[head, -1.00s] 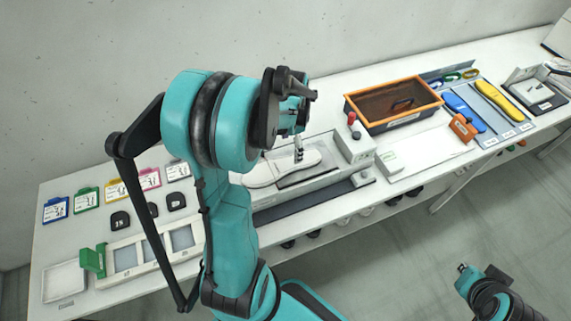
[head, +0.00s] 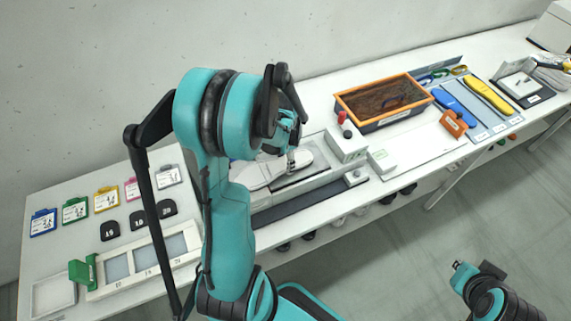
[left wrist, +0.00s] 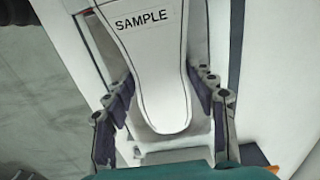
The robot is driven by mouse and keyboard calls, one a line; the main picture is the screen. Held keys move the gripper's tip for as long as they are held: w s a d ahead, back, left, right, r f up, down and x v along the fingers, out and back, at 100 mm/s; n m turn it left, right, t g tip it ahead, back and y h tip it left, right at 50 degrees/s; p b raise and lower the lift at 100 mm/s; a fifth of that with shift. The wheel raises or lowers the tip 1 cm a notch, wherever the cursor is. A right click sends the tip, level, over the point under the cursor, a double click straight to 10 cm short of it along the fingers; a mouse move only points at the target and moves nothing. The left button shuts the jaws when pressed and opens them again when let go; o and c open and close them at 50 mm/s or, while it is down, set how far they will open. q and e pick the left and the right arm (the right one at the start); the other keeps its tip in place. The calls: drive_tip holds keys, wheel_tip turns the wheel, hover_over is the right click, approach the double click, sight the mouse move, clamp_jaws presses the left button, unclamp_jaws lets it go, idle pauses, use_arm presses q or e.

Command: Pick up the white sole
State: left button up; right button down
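The white sole (head: 262,174) lies on the light grey station (head: 325,178) in the middle of the table, partly hidden by my left arm. In the left wrist view the white sole (left wrist: 155,60) carries the word SAMPLE, and its rounded end points toward my gripper. My left gripper (head: 292,161) is low over the station. In the left wrist view its two fingers (left wrist: 164,88) stand apart on either side of the sole's rounded end; whether they touch it I cannot tell. My right gripper (head: 463,273) is away from the table at the lower right, its fingers unclear.
A box with a red button (head: 345,145) stands just right of the station. An orange-rimmed bin (head: 388,103) is behind it, with blue and yellow soles (head: 488,96) further right. Coloured cards (head: 105,200) and a white framed tray (head: 150,262) are at the left.

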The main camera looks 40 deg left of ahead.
use_arm(q)
drive_tip(key=shift+r, duration=0.4)
drive_tip(key=r, duration=0.1)
drive_tip(key=r+p, duration=0.1)
drive_tip(key=r, duration=0.2)
drive_tip(key=shift+w+d, duration=0.25)
drive_tip(key=shift+w, duration=0.1)
drive_tip(key=w+d+r+p, duration=0.1)
drive_tip(key=w+d+r, duration=0.5)
drive_tip(key=w, duration=0.3)
drive_tip(key=shift+s, duration=0.1)
